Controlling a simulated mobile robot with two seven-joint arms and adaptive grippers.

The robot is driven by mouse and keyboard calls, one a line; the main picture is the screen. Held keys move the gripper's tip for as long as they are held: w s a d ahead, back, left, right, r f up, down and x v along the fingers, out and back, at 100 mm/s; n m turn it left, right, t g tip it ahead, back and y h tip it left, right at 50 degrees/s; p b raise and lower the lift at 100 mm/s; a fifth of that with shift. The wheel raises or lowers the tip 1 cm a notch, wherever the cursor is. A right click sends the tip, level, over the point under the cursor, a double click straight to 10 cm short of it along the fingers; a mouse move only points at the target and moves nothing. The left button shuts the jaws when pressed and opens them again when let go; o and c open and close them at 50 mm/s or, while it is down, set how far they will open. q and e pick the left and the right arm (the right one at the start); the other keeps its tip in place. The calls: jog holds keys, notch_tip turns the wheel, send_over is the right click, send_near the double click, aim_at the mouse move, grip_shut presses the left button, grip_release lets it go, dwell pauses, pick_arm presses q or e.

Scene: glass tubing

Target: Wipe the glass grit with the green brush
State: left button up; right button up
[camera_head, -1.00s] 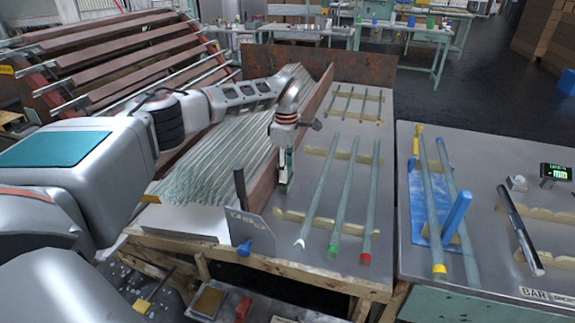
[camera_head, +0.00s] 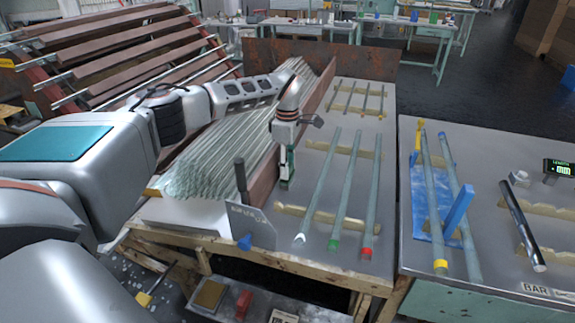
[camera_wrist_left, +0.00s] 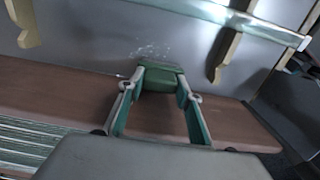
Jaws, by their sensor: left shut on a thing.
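My left gripper (camera_head: 286,168) reaches down at the wooden rail beside the glass tubing stack. In the left wrist view its fingers (camera_wrist_left: 160,85) are shut on the green brush (camera_wrist_left: 161,77), a dark green block. The brush is low over the grey bench top, just past the rail. Whether it touches the bench I cannot tell. The glass grit (camera_wrist_left: 150,50) shows as small white specks on the grey surface, right beyond the brush. I cannot make out the grit in the head view. My right gripper is not in view.
The brown rail (camera_wrist_left: 62,92) runs beneath the fingers. Glass tubes with white (camera_head: 299,239), green (camera_head: 333,245) and red (camera_head: 367,253) ends lie on notched wooden supports (camera_head: 312,219) to the right. A grey plate (camera_head: 250,226) stands at the bench front.

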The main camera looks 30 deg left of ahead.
pick_arm(q)
jog(key=shift+f, duration=0.25)
jog(key=shift+f, duration=0.15)
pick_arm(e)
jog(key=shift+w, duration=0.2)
pick_arm(q)
jog(key=shift+f, duration=0.25)
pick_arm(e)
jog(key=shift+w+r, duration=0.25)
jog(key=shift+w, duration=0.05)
pick_arm(q)
jog(key=shift+f, duration=0.15)
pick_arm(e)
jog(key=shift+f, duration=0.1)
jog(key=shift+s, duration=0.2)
